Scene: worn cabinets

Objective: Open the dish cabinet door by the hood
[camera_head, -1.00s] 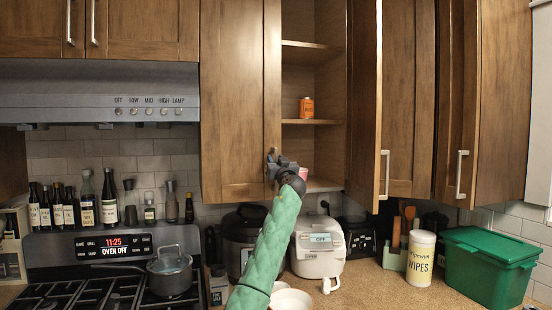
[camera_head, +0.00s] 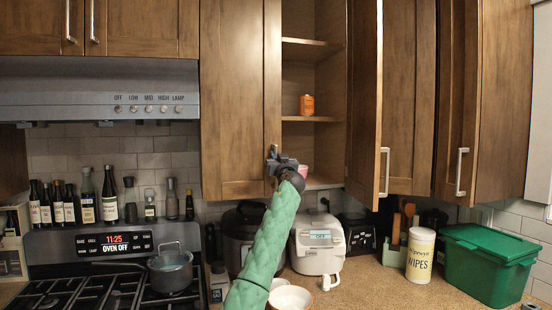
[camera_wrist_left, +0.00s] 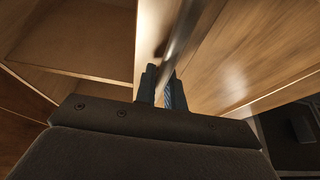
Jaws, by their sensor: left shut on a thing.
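The brown wooden dish cabinet door (camera_head: 232,100) beside the hood (camera_head: 100,95) stands at the left of the open cabinet. My left gripper (camera_head: 274,158) is at its lower right edge, shut on the door handle (camera_wrist_left: 182,38). In the left wrist view the metal bar passes between the fingers (camera_wrist_left: 160,85), with the door's wood (camera_wrist_left: 250,60) to the right and the shelves (camera_wrist_left: 75,35) to the left. The door is ajar; how far is hard to tell from the head view. My right gripper is out of view.
Two doors (camera_head: 400,90) (camera_head: 500,100) stand open to the right. An orange container (camera_head: 307,105) is on a shelf. Below are a rice cooker (camera_head: 318,245), a dark cooker (camera_head: 240,232), wipes (camera_head: 420,256), a green bin (camera_head: 488,270) and a pot (camera_head: 171,270) on the stove.

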